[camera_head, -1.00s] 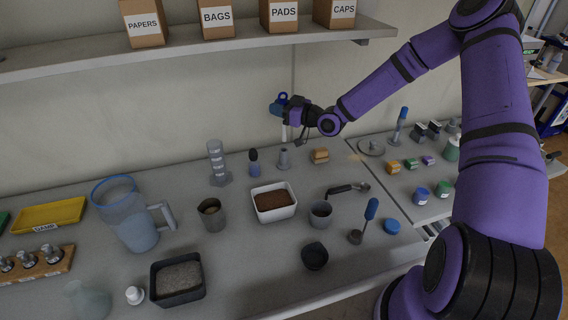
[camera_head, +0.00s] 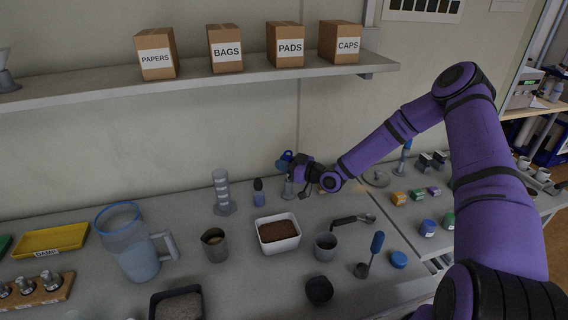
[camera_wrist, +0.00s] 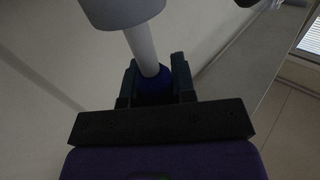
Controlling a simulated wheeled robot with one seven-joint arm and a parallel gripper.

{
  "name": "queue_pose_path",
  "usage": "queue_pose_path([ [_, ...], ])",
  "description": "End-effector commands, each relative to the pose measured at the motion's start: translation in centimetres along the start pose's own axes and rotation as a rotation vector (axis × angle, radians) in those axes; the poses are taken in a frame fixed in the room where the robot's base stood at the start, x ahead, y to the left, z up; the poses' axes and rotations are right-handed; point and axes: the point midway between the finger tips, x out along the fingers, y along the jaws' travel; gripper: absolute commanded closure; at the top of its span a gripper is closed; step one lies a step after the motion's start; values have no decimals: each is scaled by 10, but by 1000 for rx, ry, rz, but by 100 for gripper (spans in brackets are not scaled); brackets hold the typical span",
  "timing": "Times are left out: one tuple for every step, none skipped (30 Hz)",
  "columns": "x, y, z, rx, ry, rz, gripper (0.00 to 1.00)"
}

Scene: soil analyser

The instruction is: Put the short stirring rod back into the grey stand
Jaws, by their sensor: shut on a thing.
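My gripper (camera_head: 286,165) is shut on the short stirring rod, around its blue part (camera_head: 287,155). In the wrist view the fingers (camera_wrist: 157,82) close around the blue part, and the white shaft (camera_wrist: 142,45) runs from it to a grey cylinder, which looks like the grey stand (camera_wrist: 118,10). In the head view the grey stand (camera_head: 288,190) stands on the bench directly below my gripper. The shaft's lower end is hidden, and I cannot tell how deep it sits in the stand.
A dark blue-topped bottle (camera_head: 258,193) and a clear cylinder (camera_head: 222,193) stand left of the stand. A white tray of soil (camera_head: 278,246) lies in front. Another blue-handled tool (camera_head: 376,244) stands upright at front right. The shelf (camera_head: 200,84) runs above.

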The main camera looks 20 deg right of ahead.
Motion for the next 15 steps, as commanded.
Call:
queue_pose_path([
  [0,0,0,-1,0,0,100],
  [0,0,0,-1,0,0,100],
  [0,0,0,-1,0,1,100],
  [0,0,0,-1,0,1,100],
  [0,0,0,-1,0,1,71],
  [0,0,0,-1,0,1,62],
  [0,0,0,-1,0,1,55],
  [0,0,0,-1,0,1,50],
  [0,0,-1,-1,0,1,50],
  [0,0,-1,-1,0,1,50],
  [0,0,-1,-1,0,1,50],
  [0,0,-1,-1,0,1,50],
  [0,0,-1,-1,0,1,50],
  [0,0,-1,-1,0,1,50],
  [0,0,-1,-1,0,1,50],
])
